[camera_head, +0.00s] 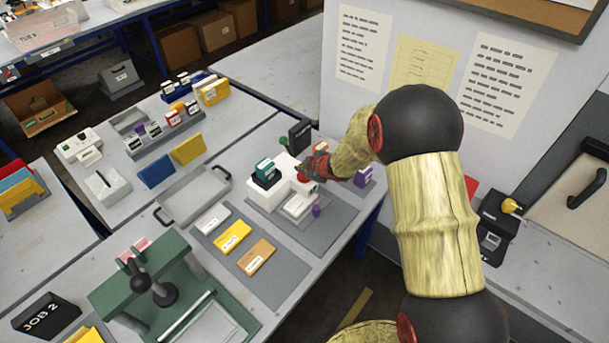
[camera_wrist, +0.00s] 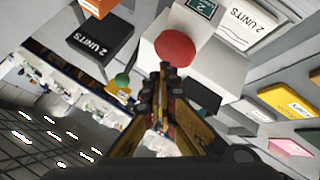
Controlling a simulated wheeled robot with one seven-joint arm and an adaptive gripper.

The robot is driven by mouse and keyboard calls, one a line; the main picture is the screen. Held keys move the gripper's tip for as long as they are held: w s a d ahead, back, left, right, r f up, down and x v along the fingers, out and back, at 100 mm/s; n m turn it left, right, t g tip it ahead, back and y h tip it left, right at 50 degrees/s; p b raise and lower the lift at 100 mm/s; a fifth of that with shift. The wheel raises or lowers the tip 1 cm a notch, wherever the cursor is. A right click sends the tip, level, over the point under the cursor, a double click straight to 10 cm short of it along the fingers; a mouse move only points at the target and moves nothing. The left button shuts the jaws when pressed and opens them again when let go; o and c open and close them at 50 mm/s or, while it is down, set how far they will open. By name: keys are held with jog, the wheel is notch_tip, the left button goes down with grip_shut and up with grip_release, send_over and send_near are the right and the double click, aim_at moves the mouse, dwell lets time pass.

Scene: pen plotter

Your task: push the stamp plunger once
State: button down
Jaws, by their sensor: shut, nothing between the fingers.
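A white stamping machine (camera_head: 264,197) stands on a grey mat on the bench. It also shows in the wrist view (camera_wrist: 205,62). A round red cap (camera_wrist: 175,47), which looks like the stamp plunger, sits on the white body. In the head view the red cap (camera_head: 302,177) is partly hidden by my gripper. My gripper (camera_wrist: 165,72) is shut and empty, its tips just beside the cap's edge in the wrist view. Whether they touch it, I cannot tell. In the head view my gripper (camera_head: 308,173) reaches in from the right, over the machine.
A grey handled tray (camera_head: 193,195) is to the left.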

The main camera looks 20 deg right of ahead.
aim_at(303, 176)
jog(key=shift+f, duration=0.15)
dwell(0.3)
jog(key=shift+f, duration=0.3)
jog(key=shift+f+b, duration=1)
jog(key=shift+b, duration=0.05)
dwell(1.0)
jog(key=shift+r, duration=0.1)
jog(key=shift+r+p, duration=1.4)
notch_tip(303, 176, up, 5)
jog(key=p, duration=0.5)
dwell(0.7)
